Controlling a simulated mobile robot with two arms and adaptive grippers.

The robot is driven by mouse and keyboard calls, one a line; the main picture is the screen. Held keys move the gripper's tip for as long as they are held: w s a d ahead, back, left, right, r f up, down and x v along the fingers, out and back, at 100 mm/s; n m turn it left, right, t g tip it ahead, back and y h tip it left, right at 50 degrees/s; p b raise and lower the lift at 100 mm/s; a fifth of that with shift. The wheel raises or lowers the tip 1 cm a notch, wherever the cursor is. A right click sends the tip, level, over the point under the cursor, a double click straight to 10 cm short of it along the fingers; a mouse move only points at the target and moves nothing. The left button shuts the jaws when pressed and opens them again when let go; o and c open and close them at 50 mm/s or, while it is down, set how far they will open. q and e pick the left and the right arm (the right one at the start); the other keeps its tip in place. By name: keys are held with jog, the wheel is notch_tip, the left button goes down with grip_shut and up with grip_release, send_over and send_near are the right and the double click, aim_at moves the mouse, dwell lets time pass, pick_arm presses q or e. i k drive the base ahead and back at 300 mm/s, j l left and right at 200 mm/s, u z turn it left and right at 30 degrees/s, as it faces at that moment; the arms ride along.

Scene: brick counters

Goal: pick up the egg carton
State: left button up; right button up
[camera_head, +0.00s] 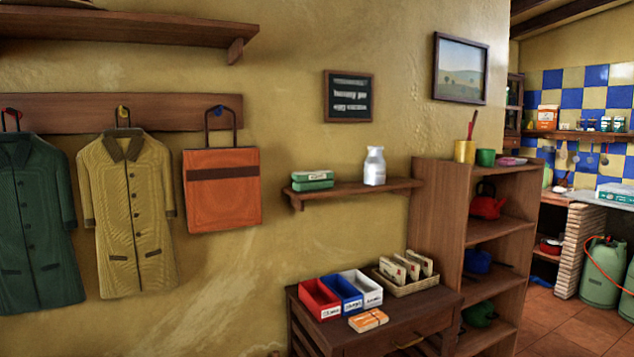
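No thing here is plainly an egg carton at this distance. A low green box with a pale band (312,181), perhaps two stacked, lies on the small wall shelf (345,190); I cannot tell whether it is an egg carton. A flat white and light blue box (615,195) sits on the counter at the far right, cut off by the picture edge; its kind is also unclear. Neither of my grippers is in view.
A white bottle (375,166) stands on the same wall shelf. Below, a wooden desk (395,335) holds red, blue and white bins (320,298) and a card tray (408,285). A bookcase (437,225) stands beside it. Green gas cylinders (602,270) stand on the tiled floor at right.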

aim_at(322, 180)
jog(key=l+u, duration=0.1)
jog(key=u, duration=0.9)
jog(key=l+u, duration=0.3)
jog(key=l, duration=0.2)
jog(key=l+u, duration=0.35)
jog(key=l, duration=0.15)
jog(key=k+l+u, duration=0.3)
jog(key=l, duration=0.15)
jog(key=l+u, duration=0.3)
jog(key=l, duration=0.2)
jog(key=k, duration=0.05)
